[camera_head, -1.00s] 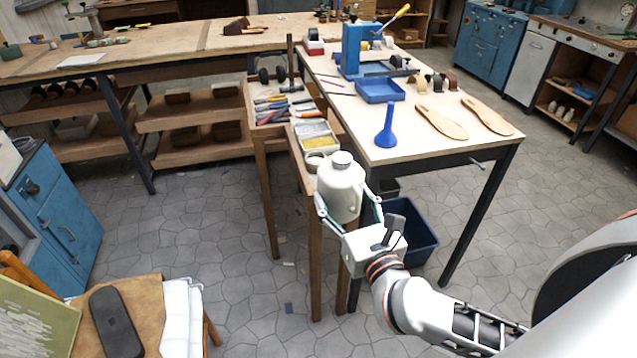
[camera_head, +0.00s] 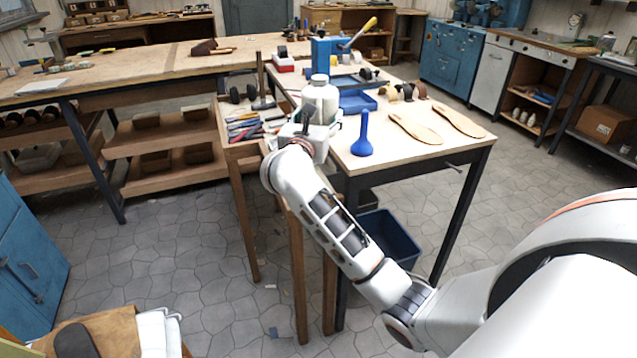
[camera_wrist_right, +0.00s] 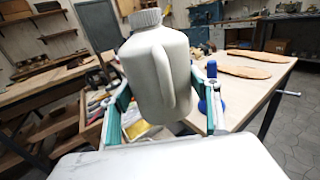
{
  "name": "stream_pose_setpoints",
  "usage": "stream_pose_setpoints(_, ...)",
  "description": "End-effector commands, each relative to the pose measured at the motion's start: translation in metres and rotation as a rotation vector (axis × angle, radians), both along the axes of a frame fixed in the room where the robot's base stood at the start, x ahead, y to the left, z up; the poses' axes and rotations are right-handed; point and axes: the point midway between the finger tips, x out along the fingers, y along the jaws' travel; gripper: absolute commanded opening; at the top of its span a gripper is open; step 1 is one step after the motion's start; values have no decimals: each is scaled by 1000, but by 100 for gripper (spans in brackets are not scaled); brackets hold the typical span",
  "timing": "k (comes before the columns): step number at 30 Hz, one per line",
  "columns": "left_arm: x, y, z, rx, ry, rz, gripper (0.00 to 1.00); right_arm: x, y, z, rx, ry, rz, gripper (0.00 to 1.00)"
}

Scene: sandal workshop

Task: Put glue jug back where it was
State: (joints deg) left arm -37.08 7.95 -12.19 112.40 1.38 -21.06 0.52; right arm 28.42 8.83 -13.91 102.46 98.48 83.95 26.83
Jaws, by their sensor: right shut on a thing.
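The white glue jug (camera_head: 320,98) with its ribbed cap is upright in my right gripper (camera_head: 314,128), above the near left part of the workbench (camera_head: 370,160). In the right wrist view the jug (camera_wrist_right: 158,75) fills the middle, with its handle facing the camera. The green-sided fingers of my right gripper (camera_wrist_right: 166,105) close around it from both sides. The jug hides part of the bench and the blue press behind it. I cannot tell whether its base touches anything. My left gripper is not in view.
A blue funnel-shaped tool (camera_head: 362,136) stands just right of the jug. Wooden soles (camera_head: 415,128) lie farther right. A blue tray (camera_head: 357,103) and blue press (camera_head: 327,58) are behind. Hand tools (camera_head: 243,125) fill the narrow stand at left. A dark blue bin (camera_head: 388,238) is below.

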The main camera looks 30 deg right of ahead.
Motion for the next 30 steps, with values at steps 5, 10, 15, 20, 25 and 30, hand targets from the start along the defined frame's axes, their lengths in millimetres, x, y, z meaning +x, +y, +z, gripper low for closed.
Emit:
stream_pose_setpoints(5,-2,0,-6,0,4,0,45,0,-1,-47,-6,4,-1,2)
stream_pose_setpoints(10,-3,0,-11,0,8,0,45,-1,-1,-88,-6,4,0,2)
stream_pose_setpoints(15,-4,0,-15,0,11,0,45,0,-1,-117,-4,1,1,2)
stream_pose_setpoints(20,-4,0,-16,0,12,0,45,0,0,-128,-2,-2,1,2)
stream_pose_setpoints(25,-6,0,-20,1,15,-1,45,-1,0,-150,-4,2,1,2)
stream_pose_setpoints(30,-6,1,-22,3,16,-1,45,0,0,-169,-3,0,1,2)
